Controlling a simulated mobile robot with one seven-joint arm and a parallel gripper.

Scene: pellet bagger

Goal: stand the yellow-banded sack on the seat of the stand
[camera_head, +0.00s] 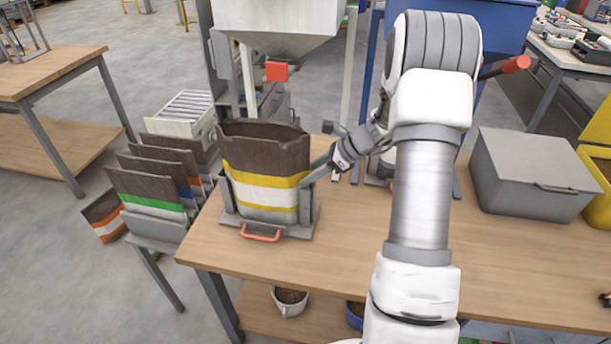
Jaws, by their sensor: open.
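The yellow-banded sack (265,163) is dark brown at the top, with a yellow band over a white one. It stands upright, its top open, in the grey metal stand (297,229) on the table's left part. The stand has uprights at the sack's sides and a red handle (261,236) at the front. The sack's base is low in the stand; its contact with the seat is hidden. My gripper (333,165) is just right of the sack, near its right edge and the stand's right upright. Its fingers are small and partly hidden; no held thing shows.
Other sacks with green (152,203), blue and orange bands lean in a rack left of the table. A grey hopper (280,22) hangs behind the stand. A grey lidded box (532,172) stands at the right. The wooden tabletop (333,245) is clear in front.

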